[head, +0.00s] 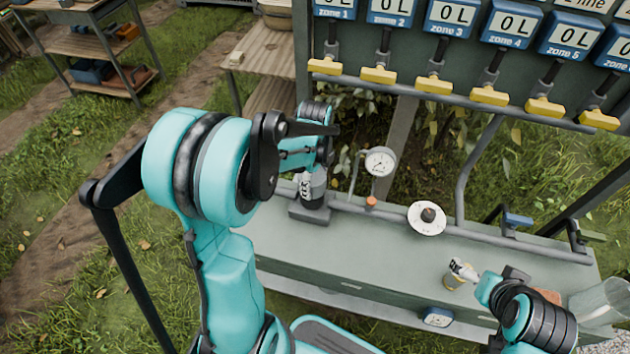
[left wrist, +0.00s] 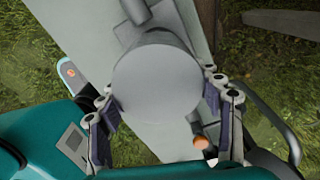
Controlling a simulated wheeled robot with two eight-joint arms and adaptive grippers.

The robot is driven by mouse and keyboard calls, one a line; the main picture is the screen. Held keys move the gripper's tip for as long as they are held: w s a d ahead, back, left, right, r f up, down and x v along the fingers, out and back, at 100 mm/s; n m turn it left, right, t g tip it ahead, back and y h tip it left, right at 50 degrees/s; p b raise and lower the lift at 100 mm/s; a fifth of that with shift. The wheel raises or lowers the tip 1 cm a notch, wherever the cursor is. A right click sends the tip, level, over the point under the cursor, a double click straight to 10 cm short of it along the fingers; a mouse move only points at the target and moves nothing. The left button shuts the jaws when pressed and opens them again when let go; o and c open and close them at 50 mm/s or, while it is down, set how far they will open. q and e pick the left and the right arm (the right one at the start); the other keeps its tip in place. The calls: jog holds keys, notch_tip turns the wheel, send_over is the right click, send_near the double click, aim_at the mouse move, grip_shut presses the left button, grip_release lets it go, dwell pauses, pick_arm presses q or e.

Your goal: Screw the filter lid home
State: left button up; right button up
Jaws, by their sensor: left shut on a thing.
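The filter (head: 318,190) stands at the left of the grey-green bench, on the pipe line, partly hidden by my left arm. In the left wrist view its round grey lid (left wrist: 157,82) fills the space between the fingers. My left gripper (head: 306,184) is above the filter with its fingers on both sides of the lid, shut on it. The lid's thread and any gap under it are hidden. My right gripper (head: 463,270) is low over the right part of the bench, at a small yellowish cylinder (head: 453,280); whether it grips this is unclear.
A pressure gauge (head: 380,162), an orange knob (head: 371,202) and a white disc with a black knob (head: 427,217) are right of the filter. A blue-handled valve (head: 518,220) and a clear jug (head: 603,300) are further right. Yellow valve handles (head: 434,85) hang above.

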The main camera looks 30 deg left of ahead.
aim_at(316, 176)
pick_arm(q)
jog(key=m, duration=0.6)
jog(key=shift+m, duration=0.4)
jog(key=o, duration=0.8)
jog(key=shift+m, duration=0.5)
jog(key=o, duration=0.4)
jog(key=shift+w, duration=0.1)
jog(key=shift+o, duration=0.2)
jog(key=shift+w, duration=0.1)
jog(key=shift+r, duration=0.1)
notch_tip(316, 176, up, 12)
jog(key=shift+f, duration=0.1)
jog(key=shift+d, duration=0.1)
